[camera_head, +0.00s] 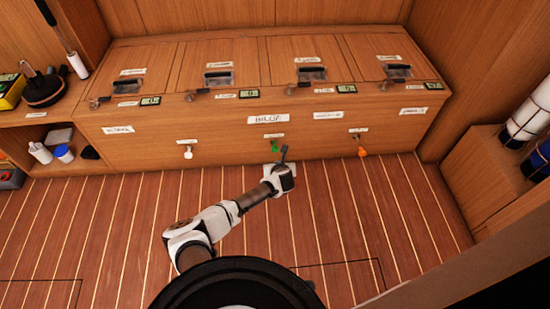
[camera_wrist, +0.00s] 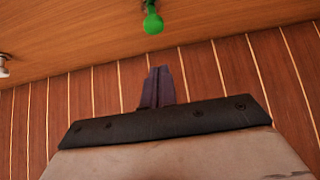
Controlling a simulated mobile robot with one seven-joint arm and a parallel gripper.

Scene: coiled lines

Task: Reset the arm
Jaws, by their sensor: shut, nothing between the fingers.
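My arm reaches up and to the right over the striped floor in the head view, and my gripper (camera_head: 283,155) is close to the front of the wooden bench. In the wrist view my gripper (camera_wrist: 157,72) shows its dark fingers together, with nothing between them. A green knob (camera_wrist: 152,20) on the bench front is just beyond the fingertips and apart from them. The green knob (camera_head: 275,146) also shows in the head view, right by my gripper.
The wooden bench (camera_head: 225,133) has several lidded compartments on top. A white knob (camera_head: 188,153) and an orange knob (camera_head: 362,152) hang on its front. A shelf with bottles (camera_head: 40,153) is at left, and a wooden box (camera_head: 490,180) at right. The floor (camera_head: 110,240) is clear.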

